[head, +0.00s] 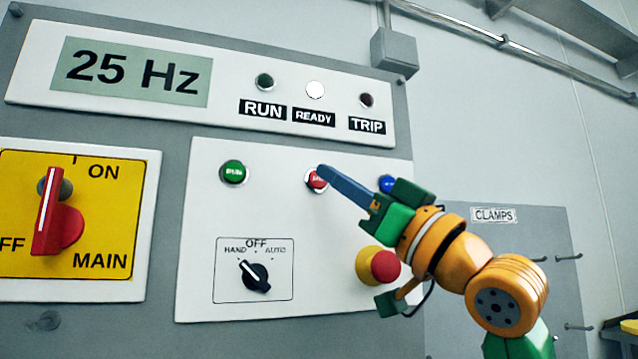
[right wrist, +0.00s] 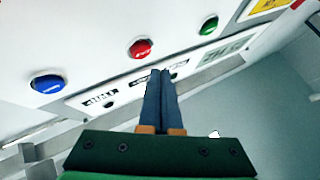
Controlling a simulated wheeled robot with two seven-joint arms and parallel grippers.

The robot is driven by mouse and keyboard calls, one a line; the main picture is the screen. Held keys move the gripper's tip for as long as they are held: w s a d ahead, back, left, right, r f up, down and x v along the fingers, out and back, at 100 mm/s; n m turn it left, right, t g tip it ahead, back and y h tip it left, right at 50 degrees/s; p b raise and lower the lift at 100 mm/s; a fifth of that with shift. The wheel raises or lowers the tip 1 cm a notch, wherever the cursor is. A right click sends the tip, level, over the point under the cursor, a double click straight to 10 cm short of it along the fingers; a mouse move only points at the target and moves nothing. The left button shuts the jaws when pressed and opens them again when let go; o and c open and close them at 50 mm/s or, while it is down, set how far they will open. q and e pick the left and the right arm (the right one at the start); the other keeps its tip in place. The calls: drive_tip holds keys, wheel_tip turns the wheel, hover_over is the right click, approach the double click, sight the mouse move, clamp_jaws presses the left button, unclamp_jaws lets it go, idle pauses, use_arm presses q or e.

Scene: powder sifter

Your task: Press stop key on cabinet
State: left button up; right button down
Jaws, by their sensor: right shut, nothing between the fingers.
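The red stop key (head: 316,182) sits on the white control panel of the cabinet, between a green key (head: 233,172) and a blue key (head: 386,184). My right gripper (head: 324,171) comes in from the lower right with its long blue fingers shut and empty. In the head view its fingertips overlap the upper right edge of the red key. In the right wrist view the fingertips (right wrist: 160,73) lie just below and right of the red key (right wrist: 140,48), and a gap shows between them. Contact is not visible. My left gripper is not in view.
A red mushroom button (head: 385,266) on a yellow base sits close below my right gripper. A HAND/OFF/AUTO selector (head: 255,275) and a red-handled main switch (head: 50,212) are to the left. Above, a display (head: 132,72) reads 25 Hz and the READY lamp (head: 315,90) is white.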

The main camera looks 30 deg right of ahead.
drive_tip(key=s, duration=0.3)
drive_tip(key=shift+a, duration=0.35)
idle(0.5)
